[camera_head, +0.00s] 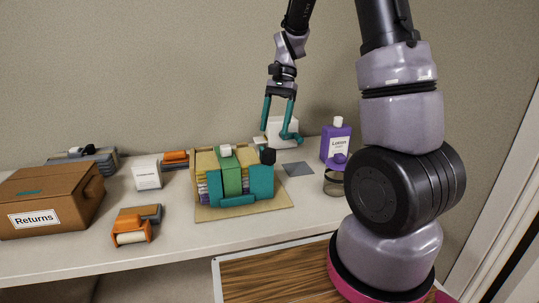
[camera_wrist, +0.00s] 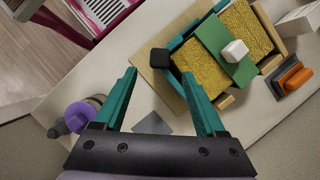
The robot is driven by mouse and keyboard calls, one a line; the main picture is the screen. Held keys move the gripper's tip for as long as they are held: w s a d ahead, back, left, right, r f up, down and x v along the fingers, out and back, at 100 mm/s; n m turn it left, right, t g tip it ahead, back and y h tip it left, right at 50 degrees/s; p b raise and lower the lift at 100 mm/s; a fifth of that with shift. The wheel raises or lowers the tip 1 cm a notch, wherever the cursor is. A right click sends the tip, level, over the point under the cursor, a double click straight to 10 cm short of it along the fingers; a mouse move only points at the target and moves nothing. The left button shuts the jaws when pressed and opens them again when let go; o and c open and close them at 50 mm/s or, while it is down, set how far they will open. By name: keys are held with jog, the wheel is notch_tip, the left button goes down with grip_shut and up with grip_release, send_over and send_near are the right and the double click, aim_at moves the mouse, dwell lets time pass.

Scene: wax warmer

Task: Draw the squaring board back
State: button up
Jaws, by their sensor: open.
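A teal-framed holder (camera_head: 237,199) stands on a tan base board (camera_head: 212,213), packed with gold-topped stacks (camera_wrist: 205,62) and crossed by a green strip (camera_wrist: 222,47) with a white knob. A black knob (camera_head: 268,156) sits at the holder's right side; it also shows in the wrist view (camera_wrist: 160,63), by a teal panel along the stack that looks like the squaring board. My gripper (camera_head: 278,130) is open and empty, above and behind the black knob. In the wrist view its fingertips (camera_wrist: 159,76) lie either side of the knob in the picture, apart from it.
A purple lotion bottle (camera_head: 336,146) and a jar (camera_head: 334,183) stand to the right. A grey square (camera_head: 299,169) lies flat beside the holder. A white object (camera_head: 282,128) is behind my gripper. An orange roller (camera_head: 131,230), white box (camera_head: 147,174) and Returns carton (camera_head: 49,200) are left.

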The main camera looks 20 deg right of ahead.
aim_at(270, 149)
jog(key=x, duration=0.8)
jog(key=shift+a+f, duration=0.1)
jog(key=shift+f, duration=0.25)
grip_shut()
dwell(1.0)
